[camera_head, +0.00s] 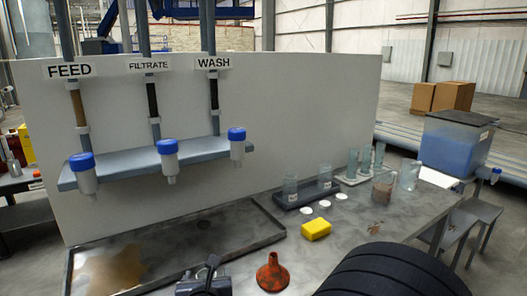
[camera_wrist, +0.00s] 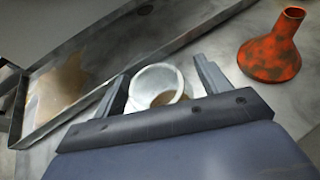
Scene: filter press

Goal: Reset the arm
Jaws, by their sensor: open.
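My gripper (camera_wrist: 161,69) is open in the wrist view, its two grey fingers standing apart. A whitish round cup-like vessel (camera_wrist: 147,82) with something brown inside shows between the fingers. Its lower part is hidden by the gripper's dark bar, and I cannot tell whether the fingers touch it. An orange-red funnel (camera_wrist: 275,52) stands to the right of the gripper; it also shows in the head view (camera_head: 271,275). In the head view, a grey and black mechanism (camera_head: 205,284) sits at the bottom edge, partly cut off; I cannot tell whether it is my gripper.
A metal tray (camera_head: 268,238) with a brown stain lies at left, below the FEED, FILTRATE and WASH lines and their blue-capped bottles. A yellow sponge (camera_head: 316,229), white discs, and a rack (camera_head: 302,197) of glassware stand right of it. A blue tank (camera_head: 455,148) is farther right.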

